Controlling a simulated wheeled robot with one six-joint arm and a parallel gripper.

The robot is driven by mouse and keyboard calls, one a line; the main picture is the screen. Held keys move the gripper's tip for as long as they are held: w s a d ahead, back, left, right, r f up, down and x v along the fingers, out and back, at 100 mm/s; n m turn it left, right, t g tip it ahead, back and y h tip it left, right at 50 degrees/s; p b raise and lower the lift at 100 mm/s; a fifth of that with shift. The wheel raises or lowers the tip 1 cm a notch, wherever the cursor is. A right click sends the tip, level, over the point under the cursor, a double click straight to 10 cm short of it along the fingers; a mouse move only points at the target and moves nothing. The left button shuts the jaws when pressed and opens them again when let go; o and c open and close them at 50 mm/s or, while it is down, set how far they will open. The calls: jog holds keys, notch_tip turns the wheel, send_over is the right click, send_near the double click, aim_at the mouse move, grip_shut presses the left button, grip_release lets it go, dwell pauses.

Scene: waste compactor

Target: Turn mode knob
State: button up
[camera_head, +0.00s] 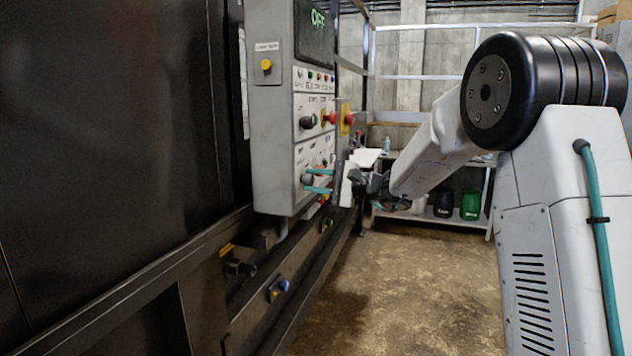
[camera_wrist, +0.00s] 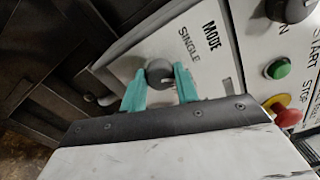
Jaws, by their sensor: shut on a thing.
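The mode knob (camera_wrist: 159,74) is a dark grey round knob on the white panel in the wrist view, under the labels "MODE" and "SINGLE". My gripper (camera_wrist: 160,88) has teal fingers, one on each side of the knob, and is shut on it. In the head view my gripper (camera_head: 318,181) reaches the lower part of the grey control box (camera_head: 271,150) from the right, and the knob (camera_head: 306,179) shows at the fingertips. Part of the knob's surround is hidden behind the fingers and gripper body.
A green button (camera_wrist: 278,69) and a red stop button (camera_wrist: 289,116) sit right of the knob, with another dark knob (camera_wrist: 290,8) above. The box's screen (camera_head: 315,32) reads "OFF". A dark machine wall (camera_head: 100,130) fills the left; the floor (camera_head: 400,290) below my arm is clear.

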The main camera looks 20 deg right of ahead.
jog(key=n, duration=0.5)
jog(key=shift+f+n, duration=0.1)
jog(key=shift+n, duration=0.2)
dwell(0.4)
jog(key=o, duration=1)
jog(key=shift+c, duration=0.2)
jog(key=v, duration=0.8)
jog(key=shift+w, duration=0.1)
